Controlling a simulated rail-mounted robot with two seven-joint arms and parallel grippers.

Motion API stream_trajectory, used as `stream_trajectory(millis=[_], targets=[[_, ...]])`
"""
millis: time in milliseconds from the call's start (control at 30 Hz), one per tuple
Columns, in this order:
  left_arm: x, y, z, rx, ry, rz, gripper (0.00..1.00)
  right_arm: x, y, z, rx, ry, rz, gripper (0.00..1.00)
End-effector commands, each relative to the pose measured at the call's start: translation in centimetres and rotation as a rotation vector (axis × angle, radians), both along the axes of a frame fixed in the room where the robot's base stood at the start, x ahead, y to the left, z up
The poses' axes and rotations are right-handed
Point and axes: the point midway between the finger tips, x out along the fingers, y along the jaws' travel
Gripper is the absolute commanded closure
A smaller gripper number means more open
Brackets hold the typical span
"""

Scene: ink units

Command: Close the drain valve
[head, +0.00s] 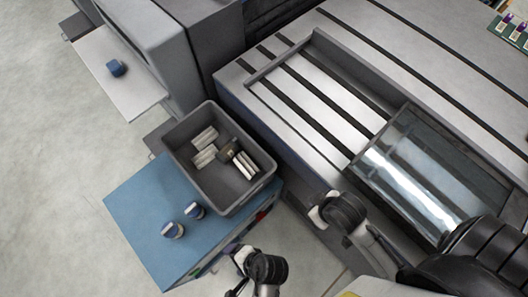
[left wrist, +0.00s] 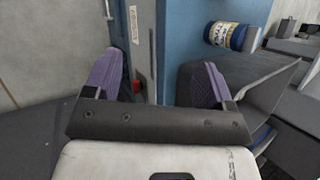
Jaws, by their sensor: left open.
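My left gripper (left wrist: 154,68) is open in the left wrist view, its two purple-padded fingers spread apart. Between them, nearer the left finger, a small red part (left wrist: 136,87) shows low beside a narrow grey upright strip. I cannot tell whether it is the drain valve's handle, and no valve is clearly visible. The gripper faces a blue surface (left wrist: 180,28) and appears to hold nothing. In the head view, parts of my arms show at the bottom, but no fingertips can be made out. No right gripper can be made out.
A slotted metal bed (head: 300,95) with a glossy curved cover (head: 420,185) lies right.

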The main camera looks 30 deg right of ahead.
Motion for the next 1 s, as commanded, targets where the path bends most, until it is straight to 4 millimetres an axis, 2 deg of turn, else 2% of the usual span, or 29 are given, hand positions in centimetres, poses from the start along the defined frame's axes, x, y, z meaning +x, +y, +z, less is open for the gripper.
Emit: stream_trajectory(millis=[33,300,500,700,800,1000], targets=[[0.0,-1.1,-3.9,0.05,-0.004,-0.065,0.23,0.0,-0.1,-3.9,-0.003,0.0,0.002,1.0],[-0.6,-6.3,-12.7,0.354,-0.055,-0.405,0.23,0.2,-0.1,-13.4,-0.004,-0.005,0.003,1.0],[-1.4,-10.2,-18.3,0.6,-0.127,-0.63,0.23,0.2,0.0,-20.3,0.0,-0.006,0.0,1.0],[-2.6,-13.6,-22.6,0.831,-0.215,-0.799,0.23,0.2,0.1,-26.0,0.005,-0.006,-0.004,1.0],[-3.3,-15.0,-24.3,0.929,-0.258,-0.859,0.23,0.2,0.2,-28.2,0.007,-0.006,-0.005,1.0],[-4.4,-16.9,-26.3,1.073,-0.328,-0.933,0.23,0.3,0.2,-31.1,0.008,-0.007,-0.006,1.0]])
